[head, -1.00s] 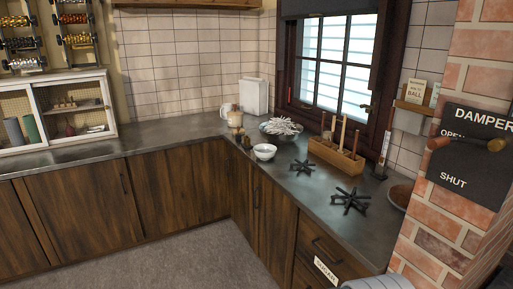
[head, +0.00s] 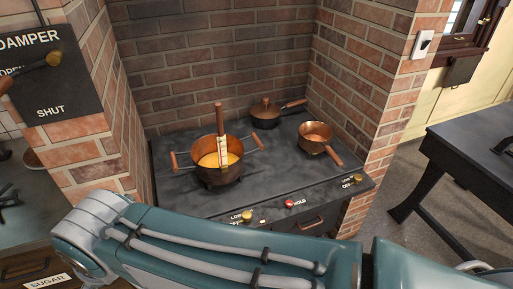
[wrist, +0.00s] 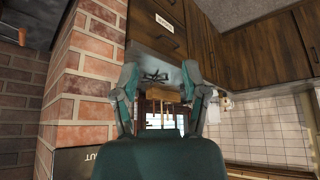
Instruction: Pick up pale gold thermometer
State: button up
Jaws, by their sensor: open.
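A pale gold upright strip with fine marks, which looks like the thermometer (head: 222,152), stands in a copper pot (head: 204,176) of yellow liquid on the stove in the head view. A brown wooden handle rises right behind or above it; I cannot tell whether they are joined. My gripper (wrist: 160,70) shows in the wrist view with its two fingers spread and nothing between them. It points at the counter and window side, away from the stove. The thermometer is not visible in the wrist view. My teal arm crosses the bottom of the head view.
A lidded copper pan (head: 265,115) and a small open copper pan (head: 314,139) stand farther right on the stove. Brick walls enclose the stove at left, back and right. A dark table (head: 470,150) stands at right. Black trivets (wrist: 155,77) lie on the counter.

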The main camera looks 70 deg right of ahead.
aim_at(220, 139)
jog(key=z, duration=1.6)
